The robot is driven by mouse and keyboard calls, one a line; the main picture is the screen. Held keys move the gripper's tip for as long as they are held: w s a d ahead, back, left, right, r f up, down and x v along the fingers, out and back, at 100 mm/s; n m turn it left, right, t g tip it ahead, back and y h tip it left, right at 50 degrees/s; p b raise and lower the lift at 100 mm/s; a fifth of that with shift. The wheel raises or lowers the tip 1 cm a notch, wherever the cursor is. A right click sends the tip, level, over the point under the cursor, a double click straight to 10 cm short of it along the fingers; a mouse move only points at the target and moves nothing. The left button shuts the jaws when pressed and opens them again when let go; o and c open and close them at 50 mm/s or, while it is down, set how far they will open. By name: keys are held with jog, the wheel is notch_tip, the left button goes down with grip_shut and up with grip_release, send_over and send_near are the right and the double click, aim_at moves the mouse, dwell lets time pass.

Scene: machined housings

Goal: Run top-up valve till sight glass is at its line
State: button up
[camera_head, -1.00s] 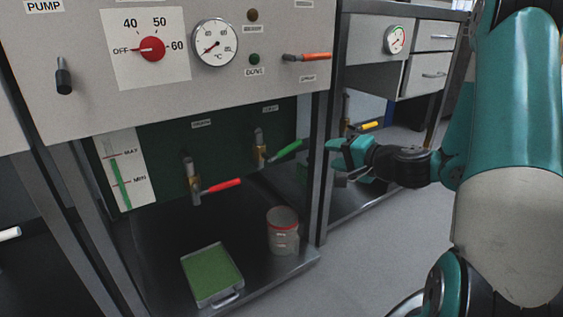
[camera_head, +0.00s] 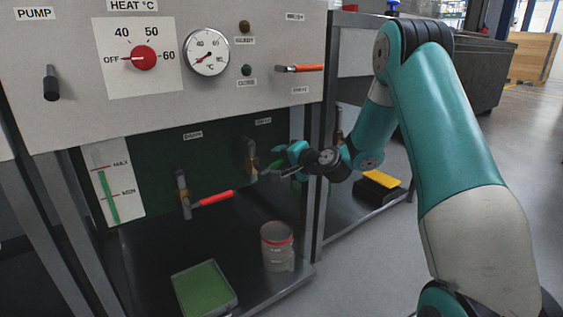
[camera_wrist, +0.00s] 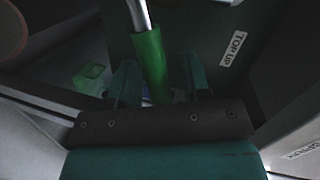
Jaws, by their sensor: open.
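The top-up valve (camera_head: 251,160) is on the dark green panel under the cabinet. Its green lever (camera_wrist: 149,60) runs between the two fingers in the wrist view, beside a "TOP UP" label (camera_wrist: 233,49). My gripper (camera_head: 280,168) is open around the lever, with gaps visible at its sides in the wrist view (camera_wrist: 163,80). In the head view my gripper hides part of the lever. The sight glass (camera_head: 108,184) is on the left of the panel. Its green column appears to stand between the MIN and MAX lines, nearer MAX.
A red-handled valve (camera_head: 211,198) is left of the top-up valve. A tin (camera_head: 277,248) and a green-filled tray (camera_head: 204,290) stand on the shelf below. A steel frame post (camera_head: 312,200) stands just right of my gripper. An orange lever (camera_head: 300,68) is above.

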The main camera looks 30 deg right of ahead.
jog(key=shift+w, duration=0.2)
grip_shut()
jog(key=shift+f+m+y+p, duration=0.6)
jog(key=shift+f+m, duration=0.45)
jog(key=shift+m, duration=0.25)
grip_release()
jog(key=shift+s+d, duration=0.1)
